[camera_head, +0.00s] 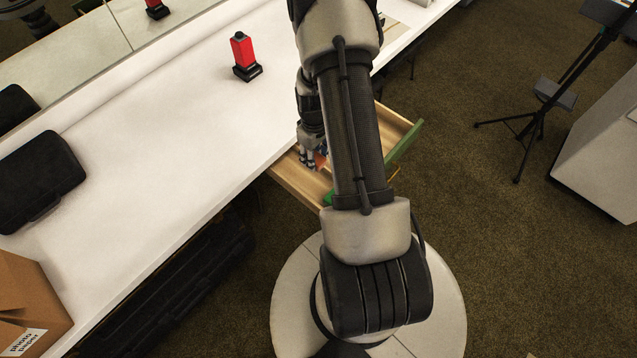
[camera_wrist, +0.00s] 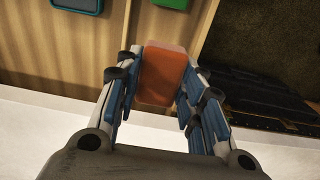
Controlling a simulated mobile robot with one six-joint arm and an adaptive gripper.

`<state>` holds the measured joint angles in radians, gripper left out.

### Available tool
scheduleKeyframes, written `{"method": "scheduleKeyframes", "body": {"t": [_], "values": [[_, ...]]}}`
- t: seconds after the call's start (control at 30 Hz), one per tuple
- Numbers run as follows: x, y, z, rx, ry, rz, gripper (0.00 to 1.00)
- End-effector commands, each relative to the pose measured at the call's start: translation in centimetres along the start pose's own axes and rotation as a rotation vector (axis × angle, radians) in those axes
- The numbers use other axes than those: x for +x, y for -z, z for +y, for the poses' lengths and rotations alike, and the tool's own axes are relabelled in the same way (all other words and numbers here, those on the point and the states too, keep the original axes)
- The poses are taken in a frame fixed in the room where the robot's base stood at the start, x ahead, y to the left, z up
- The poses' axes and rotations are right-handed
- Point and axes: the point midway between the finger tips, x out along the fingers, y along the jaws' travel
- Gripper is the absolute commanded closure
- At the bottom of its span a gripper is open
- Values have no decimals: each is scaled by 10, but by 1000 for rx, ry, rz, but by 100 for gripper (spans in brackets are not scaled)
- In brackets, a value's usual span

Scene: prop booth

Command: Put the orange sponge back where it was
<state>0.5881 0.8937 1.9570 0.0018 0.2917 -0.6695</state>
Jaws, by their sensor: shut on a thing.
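The orange sponge (camera_wrist: 163,76) is between the blue-padded fingers of my gripper (camera_wrist: 160,88) in the wrist view. My gripper is shut on it. In the head view my gripper (camera_head: 314,160) is over the near part of an open wooden drawer (camera_head: 292,179) under the white table, and a small bit of the orange sponge (camera_head: 320,160) shows at the fingertips. My arm hides much of the drawer. I cannot tell whether the sponge touches the drawer floor.
In the wrist view the drawer also holds a blue item (camera_wrist: 78,5) and a green item (camera_wrist: 170,3). A red and black object (camera_head: 243,57) stands on the white table (camera_head: 165,130). A black case (camera_head: 42,178) and a cardboard box (camera_head: 28,300) are at left. A tripod (camera_head: 530,125) stands at right.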

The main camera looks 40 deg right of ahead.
Motion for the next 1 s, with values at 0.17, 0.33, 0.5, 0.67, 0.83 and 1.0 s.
{"method": "scheduleKeyframes", "body": {"t": [0.17, 0.33, 0.5, 0.67, 0.83, 1.0], "values": [[54, -1, -1, 1, 2, -2, 99], [92, 0, 0, 1, 1, -1, 99], [108, 1, 0, 1, -1, 1, 99], [120, 0, 0, 1, 0, 0, 99], [147, 0, 0, 1, 1, -1, 99], [151, 1, 0, 1, -1, 2, 99]]}}
